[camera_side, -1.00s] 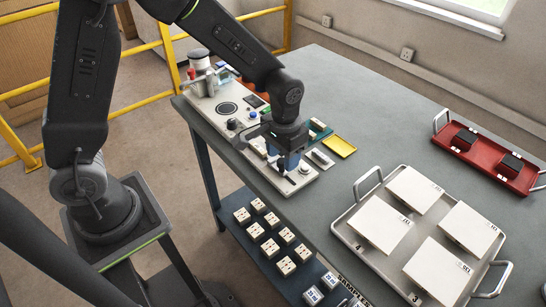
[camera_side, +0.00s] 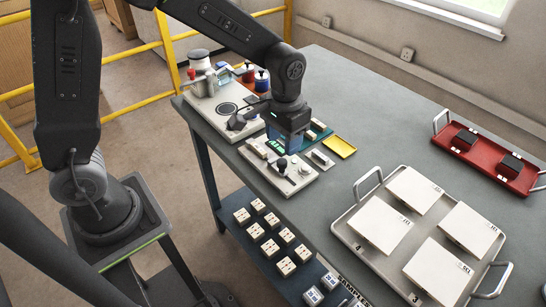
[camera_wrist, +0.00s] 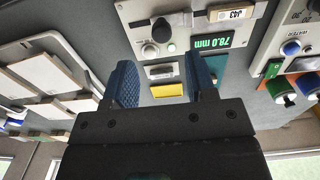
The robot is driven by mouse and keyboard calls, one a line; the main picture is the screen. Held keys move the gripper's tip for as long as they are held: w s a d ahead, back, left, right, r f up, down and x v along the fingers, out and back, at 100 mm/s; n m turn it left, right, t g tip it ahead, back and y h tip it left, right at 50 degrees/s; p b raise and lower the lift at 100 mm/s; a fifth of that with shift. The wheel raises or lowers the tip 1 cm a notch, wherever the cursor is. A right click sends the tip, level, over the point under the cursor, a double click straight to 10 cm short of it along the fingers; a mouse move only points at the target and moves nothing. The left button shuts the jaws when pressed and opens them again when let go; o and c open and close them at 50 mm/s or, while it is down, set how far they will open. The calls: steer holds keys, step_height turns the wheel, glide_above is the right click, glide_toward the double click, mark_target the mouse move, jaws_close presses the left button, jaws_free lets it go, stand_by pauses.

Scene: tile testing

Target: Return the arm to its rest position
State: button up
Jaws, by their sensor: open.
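My gripper (camera_side: 283,146) hangs over the near edge of the bench, above a light grey test instrument (camera_side: 262,152). In the wrist view its two blue ridged fingers (camera_wrist: 165,78) are spread apart with nothing between them. The same instrument shows upside down in the wrist view (camera_wrist: 140,14), with a green display (camera_wrist: 211,43) reading 78.0 mm, a black knob and a small label J43 (camera_wrist: 237,13). My gripper partly hides the instrument in the side view.
White tiles (camera_side: 412,190) lie on a metal tray (camera_side: 352,237) at the right. A red tray (camera_side: 498,172) holds two black blocks. A yellow tray (camera_side: 339,147) lies beside my gripper. Another station (camera_side: 213,104) stands behind. A shelf below holds small blocks (camera_side: 271,247).

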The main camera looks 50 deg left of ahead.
steer(key=s+a+r+t, duration=0.2)
steer(key=s+a+r, duration=0.1)
steer(key=s+r, duration=0.3)
steer(key=s+a+r+t, duration=0.3)
steer(key=s+r, duration=0.4)
steer(key=s, duration=0.3)
steer(key=shift+s+t, duration=0.3)
steer(key=shift+s, duration=0.05)
